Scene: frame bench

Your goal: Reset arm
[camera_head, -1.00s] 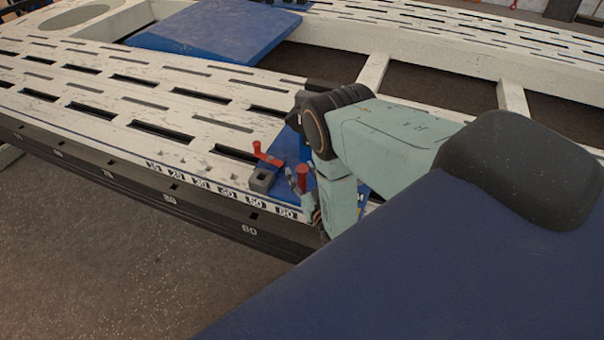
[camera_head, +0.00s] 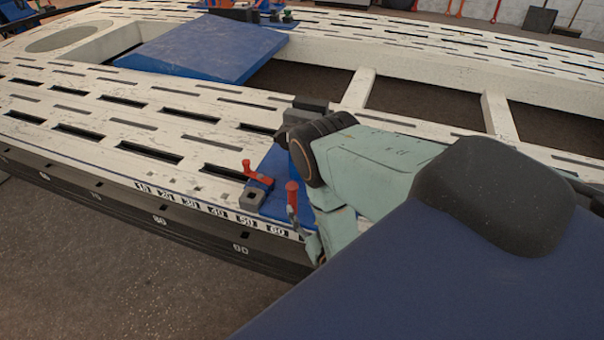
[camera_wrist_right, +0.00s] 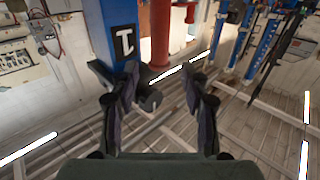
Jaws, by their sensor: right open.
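My right arm comes in from the right in the head view. Its wrist bends down at the near edge of the bench, and the gripper (camera_head: 314,244) is partly visible beside a blue clamp block (camera_head: 278,188). A red lever (camera_head: 257,174) and a red upright handle (camera_head: 292,188) are on this block. The gripper is just right of the upright handle; I cannot tell whether they touch. In the right wrist view, the gripper (camera_wrist_right: 158,92) has its fingers apart, with nothing held between them. My left gripper is not in view.
The long white slotted bench frame (camera_head: 120,124) has a numbered dark side rail. A blue sloped panel (camera_head: 205,48) lies farther back. A blue post (camera_wrist_right: 113,30) and a red column (camera_wrist_right: 160,35) stand beyond the fingers. Floor (camera_head: 90,270) is clear at front left.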

